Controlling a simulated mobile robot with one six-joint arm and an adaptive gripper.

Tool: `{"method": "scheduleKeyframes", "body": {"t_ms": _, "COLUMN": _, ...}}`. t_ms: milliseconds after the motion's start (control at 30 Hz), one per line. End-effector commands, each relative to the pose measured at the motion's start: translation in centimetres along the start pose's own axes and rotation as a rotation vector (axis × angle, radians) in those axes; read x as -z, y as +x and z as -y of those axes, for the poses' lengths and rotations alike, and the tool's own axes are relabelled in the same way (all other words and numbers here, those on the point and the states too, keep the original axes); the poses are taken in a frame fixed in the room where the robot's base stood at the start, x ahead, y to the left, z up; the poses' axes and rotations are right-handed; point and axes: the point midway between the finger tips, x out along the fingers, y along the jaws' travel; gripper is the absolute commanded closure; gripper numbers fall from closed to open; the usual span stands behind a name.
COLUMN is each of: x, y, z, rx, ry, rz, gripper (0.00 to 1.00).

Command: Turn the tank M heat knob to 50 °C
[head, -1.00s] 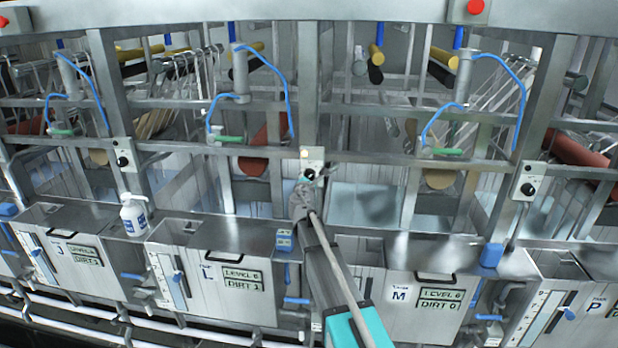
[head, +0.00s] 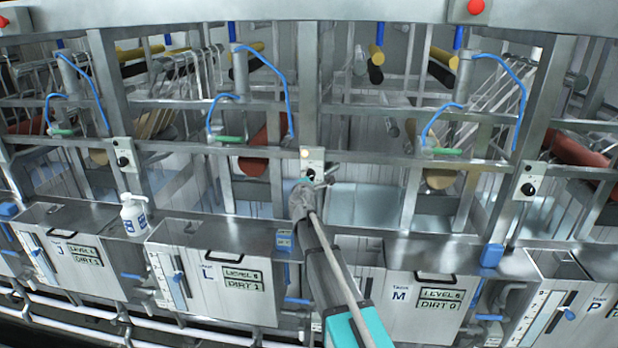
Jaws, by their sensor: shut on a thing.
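Tank M (head: 428,306) is the steel tank at centre right, with a display reading LEVEL 6 and DIRT 0. A pale control plate (head: 313,157) with a small lit lamp is on the upright post above, between tanks L and M. My gripper (head: 313,178) reaches up to the black heat knob (head: 309,173) on this plate and is shut on it. The fingers cover most of the knob, so its pointer and the scale cannot be read.
Similar knob plates are on the posts to the left (head: 123,158) and right (head: 528,184). Tank L (head: 205,283) stands left of my arm. A white bottle (head: 133,215) and a small blue box (head: 284,240) sit on the ledge. Horizontal steel rails cross behind my gripper.

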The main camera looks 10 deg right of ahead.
Motion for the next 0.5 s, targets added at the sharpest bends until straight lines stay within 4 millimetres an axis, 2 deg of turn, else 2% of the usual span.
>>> {"method": "scheduleKeyframes", "body": {"t_ms": 33, "x": -0.04, "y": 0.09, "z": 0.0, "rx": 0.0, "ry": -0.001, "rz": 0.001, "gripper": 0.89}}
{"method": "scheduleKeyframes", "body": {"t_ms": 67, "x": -0.04, "y": 0.09, "z": 0.0, "rx": 0.0, "ry": -0.001, "rz": 0.001, "gripper": 0.39}}
{"method": "scheduleKeyframes", "body": {"t_ms": 233, "x": -0.02, "y": 0.06, "z": -0.01, "rx": 0.0, "ry": -0.002, "rz": 0.001, "gripper": 0.08}}
{"method": "scheduleKeyframes", "body": {"t_ms": 500, "x": 0.0, "y": 0.02, "z": -0.01, "rx": 0.0, "ry": -0.001, "rz": 0.0, "gripper": 0.07}}
